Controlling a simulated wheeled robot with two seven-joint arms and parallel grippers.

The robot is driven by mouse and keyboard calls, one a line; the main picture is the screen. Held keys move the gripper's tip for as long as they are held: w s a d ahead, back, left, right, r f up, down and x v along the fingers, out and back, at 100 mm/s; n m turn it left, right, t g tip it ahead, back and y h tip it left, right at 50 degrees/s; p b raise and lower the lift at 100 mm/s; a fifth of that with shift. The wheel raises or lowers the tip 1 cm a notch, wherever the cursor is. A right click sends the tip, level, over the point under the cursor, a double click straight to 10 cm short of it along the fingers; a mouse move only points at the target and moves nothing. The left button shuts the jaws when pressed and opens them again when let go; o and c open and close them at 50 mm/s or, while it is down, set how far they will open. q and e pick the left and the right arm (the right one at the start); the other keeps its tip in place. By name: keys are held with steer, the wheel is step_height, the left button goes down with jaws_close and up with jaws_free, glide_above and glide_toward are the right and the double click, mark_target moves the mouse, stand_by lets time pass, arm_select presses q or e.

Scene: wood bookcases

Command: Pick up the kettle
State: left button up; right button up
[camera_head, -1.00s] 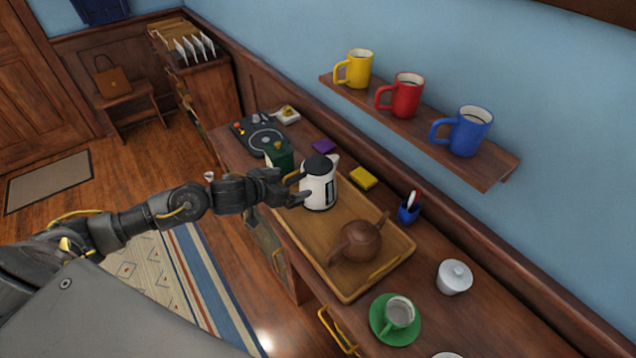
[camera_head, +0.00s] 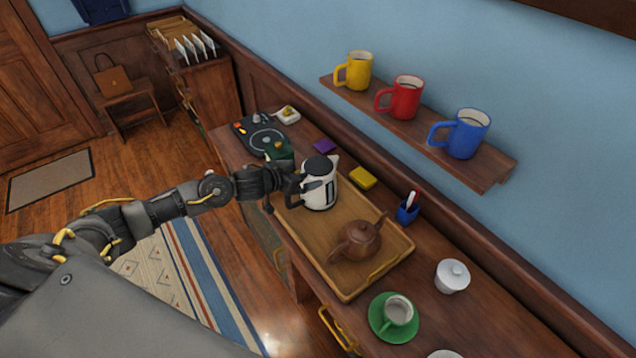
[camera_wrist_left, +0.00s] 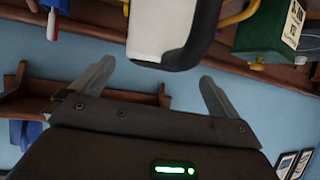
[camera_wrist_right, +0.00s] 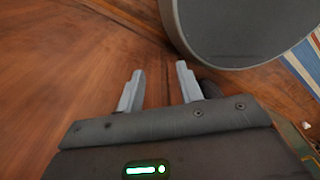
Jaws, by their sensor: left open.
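The kettle (camera_head: 320,188) is white with a black lid and a black handle. It stands upright on the wooden tray (camera_head: 345,295), at its far end, with its handle towards my left gripper. My left gripper (camera_head: 282,182) is open beside the handle. In the left wrist view the kettle (camera_wrist_left: 160,28) fills the top, and its black handle (camera_wrist_left: 190,55) is by the gap between the open fingertips (camera_wrist_left: 158,72). I cannot tell whether they touch. My right gripper (camera_wrist_right: 160,70) is open and empty above the wooden floor.
A brown teapot (camera_head: 357,243) shares the tray. A green box (camera_head: 281,150) stands close behind my left gripper. Mugs stand on a wall shelf (camera_head: 490,176).

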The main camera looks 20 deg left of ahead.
mark_target(312, 170)
arm_select(q)
steer(key=p+x, duration=0.1)
steer(key=x, duration=0.2)
steer(key=shift+w+d, duration=0.2)
steer(key=shift+w, duration=0.15)
steer(key=shift+w+d+f, duration=0.15)
steer(key=shift+w+f, duration=0.15)
steer(key=shift+w, duration=0.05)
steer(key=shift+s, duration=0.1)
steer(key=shift+c, duration=0.6)
steer(key=c, duration=1.4)
steer(key=shift+r, duration=0.1)
steer(key=shift+c, duration=0.8)
